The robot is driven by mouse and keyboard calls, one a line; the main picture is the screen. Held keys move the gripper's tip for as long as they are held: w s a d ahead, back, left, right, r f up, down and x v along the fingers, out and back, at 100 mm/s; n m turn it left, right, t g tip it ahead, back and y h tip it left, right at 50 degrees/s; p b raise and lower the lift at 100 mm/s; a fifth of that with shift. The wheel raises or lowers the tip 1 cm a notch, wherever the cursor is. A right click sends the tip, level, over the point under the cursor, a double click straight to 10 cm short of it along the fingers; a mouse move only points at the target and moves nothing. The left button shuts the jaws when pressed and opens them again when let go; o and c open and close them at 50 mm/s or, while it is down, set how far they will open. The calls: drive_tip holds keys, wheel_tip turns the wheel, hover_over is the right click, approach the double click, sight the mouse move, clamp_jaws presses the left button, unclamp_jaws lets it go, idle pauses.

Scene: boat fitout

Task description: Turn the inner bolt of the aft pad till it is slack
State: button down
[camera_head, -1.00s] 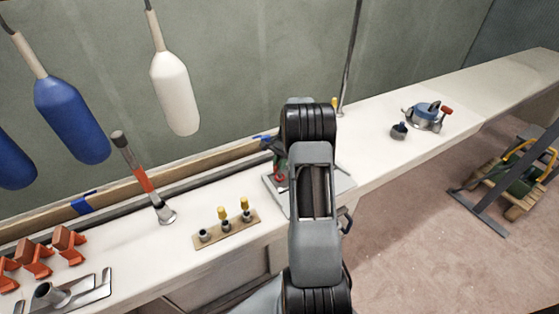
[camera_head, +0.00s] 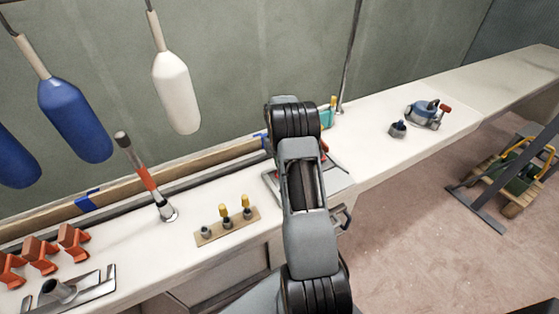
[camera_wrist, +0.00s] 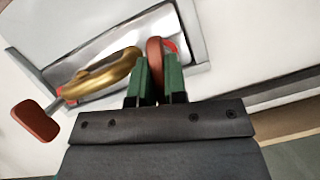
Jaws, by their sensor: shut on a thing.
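In the wrist view, my gripper (camera_wrist: 158,80) has its green fingers on either side of a red-brown rounded piece (camera_wrist: 154,52) and is shut on it. A curved brass-coloured piece (camera_wrist: 105,75) lies just left of the fingers, with a red-brown handle (camera_wrist: 35,121) at its outer end. They lie over a grey metal plate or tray (camera_wrist: 195,45) on the white bench. In the head view my arm hides the gripper and most of this plate (camera_head: 340,178). I cannot make out which thing is the aft pad, nor its inner bolt.
A wooden strip (camera_head: 230,229) with yellow-topped studs stands on the bench (camera_head: 180,245), left of my arm. Orange clamps (camera_head: 73,240) are at far left. A blue-and-grey device (camera_head: 425,112) and a small dark piece (camera_head: 397,129) are right.

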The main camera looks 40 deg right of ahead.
drive_tip(key=shift+s+a+f+n+h, duration=0.1)
drive_tip(key=shift+s+f+n+h, duration=0.15)
drive_tip(key=shift+f+n, duration=0.5)
drive_tip(key=shift+r+n, duration=0.2)
drive_tip(key=shift+n, duration=0.15)
drive_tip(key=c, duration=1.6)
unclamp_jaws()
drive_tip(key=o, duration=0.3)
drive_tip(key=shift+w+f, duration=0.1)
drive_tip(key=shift+w, duration=0.15)
drive_tip(key=shift+o, duration=0.7)
drive_tip(key=shift+r, duration=0.2)
drive_tip(key=shift+r, duration=0.1)
drive_tip(key=v, duration=1.3)
drive_tip(key=shift+w+r, duration=0.25)
